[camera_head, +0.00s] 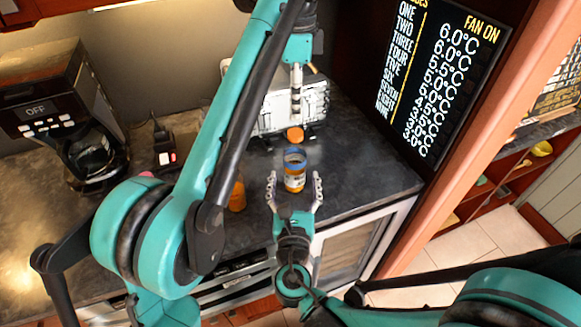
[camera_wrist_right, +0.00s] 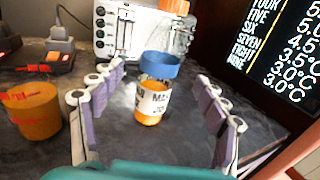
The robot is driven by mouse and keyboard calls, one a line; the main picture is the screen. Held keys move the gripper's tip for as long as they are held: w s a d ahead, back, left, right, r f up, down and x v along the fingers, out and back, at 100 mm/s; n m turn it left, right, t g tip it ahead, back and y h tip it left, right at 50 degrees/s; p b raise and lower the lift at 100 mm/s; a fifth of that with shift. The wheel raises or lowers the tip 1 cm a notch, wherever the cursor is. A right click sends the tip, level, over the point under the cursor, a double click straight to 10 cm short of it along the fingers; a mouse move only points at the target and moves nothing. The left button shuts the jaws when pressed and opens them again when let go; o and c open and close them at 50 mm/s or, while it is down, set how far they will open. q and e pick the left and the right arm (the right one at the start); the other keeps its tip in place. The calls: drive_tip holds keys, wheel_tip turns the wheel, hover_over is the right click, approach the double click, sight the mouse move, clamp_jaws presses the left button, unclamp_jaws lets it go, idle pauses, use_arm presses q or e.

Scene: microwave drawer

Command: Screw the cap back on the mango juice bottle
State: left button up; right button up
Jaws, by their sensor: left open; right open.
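An uncapped bottle with a blue rim, a white label and orange contents (camera_head: 295,183) stands upright on the dark counter; it also shows in the right wrist view (camera_wrist_right: 153,103). Its label is only partly legible. My right gripper (camera_head: 295,188) is open, with its fingers (camera_wrist_right: 161,78) spread on either side of the bottle and a gap showing on both sides. An orange cap (camera_head: 295,135) is above and behind the bottle, just below my left gripper (camera_head: 296,115); it also shows at the top edge of the right wrist view (camera_wrist_right: 174,7). My left gripper points down and is open; its fingertips are hard to make out.
A white toaster-like appliance (camera_head: 265,112) stands behind the bottle. An orange container (camera_head: 237,196) stands left of my right gripper, partly behind my left arm; it also shows in the wrist view (camera_wrist_right: 37,113). A coffee maker (camera_head: 75,125) is far left. A dark display panel (camera_head: 430,75) rises at right.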

sight(295, 165)
drive_tip(key=shift+w, duration=3.95)
